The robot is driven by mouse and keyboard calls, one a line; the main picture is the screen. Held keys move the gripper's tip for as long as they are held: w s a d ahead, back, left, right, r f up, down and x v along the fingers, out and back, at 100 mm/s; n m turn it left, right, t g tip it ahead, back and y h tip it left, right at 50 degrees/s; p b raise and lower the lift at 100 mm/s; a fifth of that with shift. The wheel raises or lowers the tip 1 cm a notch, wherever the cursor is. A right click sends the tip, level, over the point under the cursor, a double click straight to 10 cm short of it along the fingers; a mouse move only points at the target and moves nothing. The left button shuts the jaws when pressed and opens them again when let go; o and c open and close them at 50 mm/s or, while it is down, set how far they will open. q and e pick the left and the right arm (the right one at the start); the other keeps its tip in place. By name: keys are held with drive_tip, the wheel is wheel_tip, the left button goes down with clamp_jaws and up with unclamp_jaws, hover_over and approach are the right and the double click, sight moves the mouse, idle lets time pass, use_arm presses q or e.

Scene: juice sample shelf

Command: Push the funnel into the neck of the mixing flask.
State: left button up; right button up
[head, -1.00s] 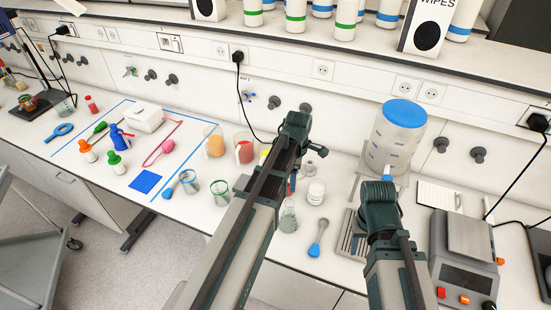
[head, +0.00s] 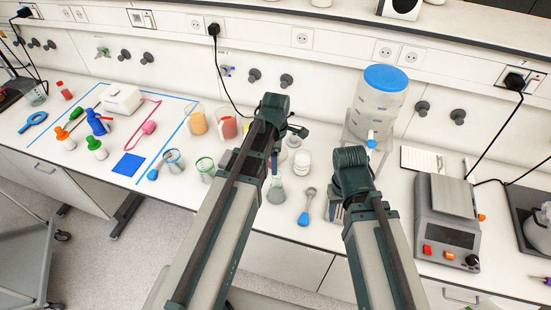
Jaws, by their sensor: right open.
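A clear conical flask (head: 277,191), likely the mixing flask, stands on the white bench just right of my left arm; its upper part is partly covered by that arm. I cannot make out the funnel; it may be hidden behind my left arm. My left gripper (head: 276,112) is above the bench, up and left of the flask in the picture, and its jaws cannot be made out. My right gripper (head: 350,170) is open over the bench, right of the flask and apart from it.
A blue-handled spoon (head: 305,207) and a white jar (head: 301,163) are near the flask. A blue-lidded water container (head: 382,100) stands behind my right gripper, and a grey scale (head: 448,232) stands at right. Beakers (head: 173,164) and bottles (head: 97,122) are at left.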

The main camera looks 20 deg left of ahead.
use_arm(q)
drive_tip(key=shift+f+b, duration=0.95)
drive_tip(key=shift+f, duration=0.25)
drive_tip(key=shift+f+b, duration=2.3)
drive_tip(key=o, duration=1.1)
drive_tip(key=shift+r, duration=0.1)
wheel_tip(320, 180, up, 14)
drive_tip(key=p, duration=1.4)
